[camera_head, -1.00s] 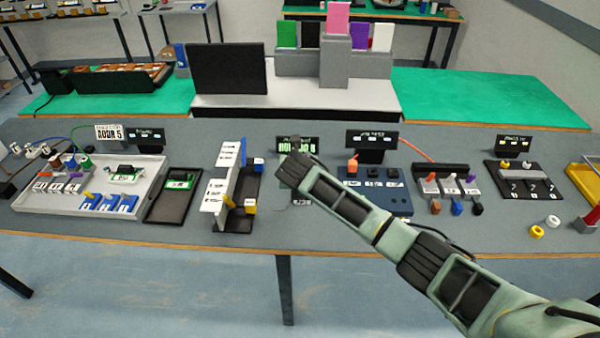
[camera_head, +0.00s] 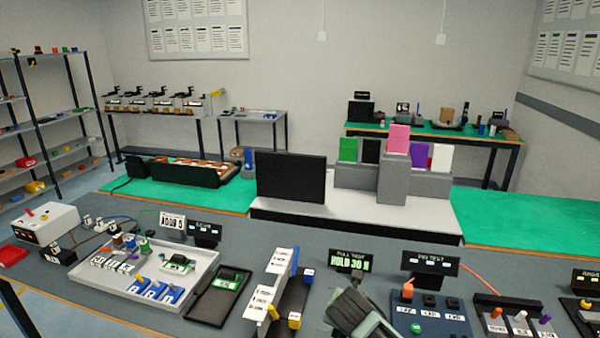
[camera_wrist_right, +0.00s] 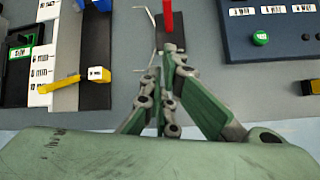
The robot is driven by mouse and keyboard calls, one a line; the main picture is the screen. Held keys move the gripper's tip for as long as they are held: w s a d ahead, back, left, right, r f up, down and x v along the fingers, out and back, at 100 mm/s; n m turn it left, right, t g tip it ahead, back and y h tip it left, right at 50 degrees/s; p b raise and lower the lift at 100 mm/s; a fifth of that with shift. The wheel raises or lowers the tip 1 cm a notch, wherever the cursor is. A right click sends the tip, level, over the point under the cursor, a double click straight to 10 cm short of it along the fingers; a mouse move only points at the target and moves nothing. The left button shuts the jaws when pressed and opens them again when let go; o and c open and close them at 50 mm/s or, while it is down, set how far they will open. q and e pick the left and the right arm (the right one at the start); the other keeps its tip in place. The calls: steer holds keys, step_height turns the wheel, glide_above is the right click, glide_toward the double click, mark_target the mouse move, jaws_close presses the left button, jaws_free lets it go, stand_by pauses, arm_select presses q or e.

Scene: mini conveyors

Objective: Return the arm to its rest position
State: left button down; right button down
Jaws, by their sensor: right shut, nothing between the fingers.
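My right arm (camera_head: 362,315) comes in at the bottom centre of the head view, in front of the pull test display (camera_head: 349,262), which reads HOLD 30 N. The frame's lower edge cuts the arm off. In the right wrist view my right gripper (camera_wrist_right: 166,62) is shut, with its green-and-grey fingers together and nothing held. A red upright piece (camera_wrist_right: 167,16) stands just beyond the fingertips on a dark strip. I cannot tell whether the fingertips touch it. My left gripper is in neither view.
A white and blue rack (camera_head: 275,285) stands left of the arm, and a blue button panel (camera_head: 430,318) right of it. A grey tray (camera_head: 150,265) with small parts lies further left. A black monitor (camera_head: 290,178) stands behind on a white platform (camera_head: 350,215).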

steer(key=s+a+f+m+g+y, duration=0.1)
steer(key=s+f+m, duration=0.2)
steer(key=s+m, duration=0.6)
steer(key=s+a+f+m+g+y, duration=0.1)
steer(key=s+f+m, duration=0.35)
steer(key=s, duration=0.75)
steer(key=s+d+r+m+g, duration=0.1)
steer(key=s+d+m, duration=0.3)
steer(key=s+m, duration=0.4)
steer(key=s+d+r+m+g, duration=0.1)
steer(key=s+d+r+m, duration=0.1)
steer(key=s+d+m, duration=0.65)
steer(key=s+a+f+n+g+b, duration=0.1)
steer(key=s+a+f+b, duration=0.1)
steer(key=f, duration=1.4)
steer(key=s+a+f+n+g+b, duration=0.1)
steer(key=s+a+f+b, duration=0.15)
steer(key=f, duration=1.35)
steer(key=s+d+f+b, duration=0.3)
steer(key=s+f, duration=1.3)
steer(key=f, duration=0.2)
steer(key=shift+s+d+f+g+b, duration=0.15)
steer(key=shift+d+f+g+b, duration=0.05)
steer(key=shift+f+g+b, duration=0.2)
